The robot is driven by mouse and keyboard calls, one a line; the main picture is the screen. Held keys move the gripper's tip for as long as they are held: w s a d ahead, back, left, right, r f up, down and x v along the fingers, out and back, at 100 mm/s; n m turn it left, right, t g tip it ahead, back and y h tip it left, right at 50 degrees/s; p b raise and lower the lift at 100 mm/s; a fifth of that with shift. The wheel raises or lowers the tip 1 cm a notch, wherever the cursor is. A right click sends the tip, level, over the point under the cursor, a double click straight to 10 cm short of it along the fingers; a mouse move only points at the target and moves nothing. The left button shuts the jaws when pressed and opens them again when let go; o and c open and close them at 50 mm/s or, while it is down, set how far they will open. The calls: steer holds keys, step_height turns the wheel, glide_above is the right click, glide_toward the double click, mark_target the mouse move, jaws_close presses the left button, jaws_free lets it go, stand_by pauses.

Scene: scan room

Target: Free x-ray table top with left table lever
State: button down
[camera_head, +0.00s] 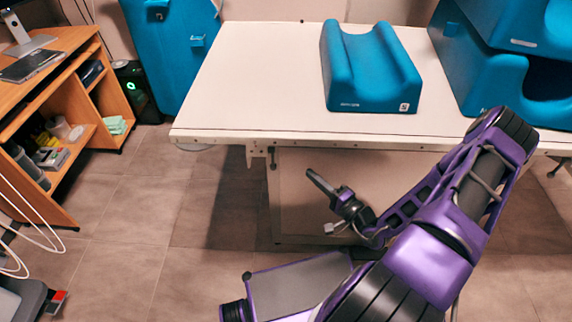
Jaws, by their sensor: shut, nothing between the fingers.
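The x-ray table top (250,75) is a wide cream slab with a pale front edge. A small dark lever (272,158) hangs below that edge on the left, next to a metal bracket; I take it as the left table lever. My gripper (315,178) is shut and empty, in front of the table's base panel. It is to the right of the left lever and slightly lower, apart from it. Its fingers point up and left. A second dark lever (555,167) shows below the edge at the far right.
A blue head-rest cushion (368,70) lies on the table top. More blue blocks (495,80) are stacked at the right. A wooden desk (60,110) stands at the left, and a blue panel (175,50) behind. The tiled floor (150,210) left of the table is free.

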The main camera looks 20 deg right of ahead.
steer(key=shift+w, duration=0.1)
steer(key=f+x, duration=0.1)
steer(key=x, duration=0.9)
steer(key=shift+s+a+r+b, duration=0.15)
steer(key=shift+s+a+b, duration=0.15)
steer(key=shift+s+a, duration=0.4)
steer(key=shift+s+a+r+b, duration=0.2)
steer(key=shift+s+a+b, duration=0.05)
steer(key=shift+s+a, duration=0.5)
steer(key=shift+s+d+r+p, duration=0.1)
steer(key=shift+d+p, duration=0.05)
steer(key=shift+p, duration=0.2)
steer(key=shift+s, duration=0.1)
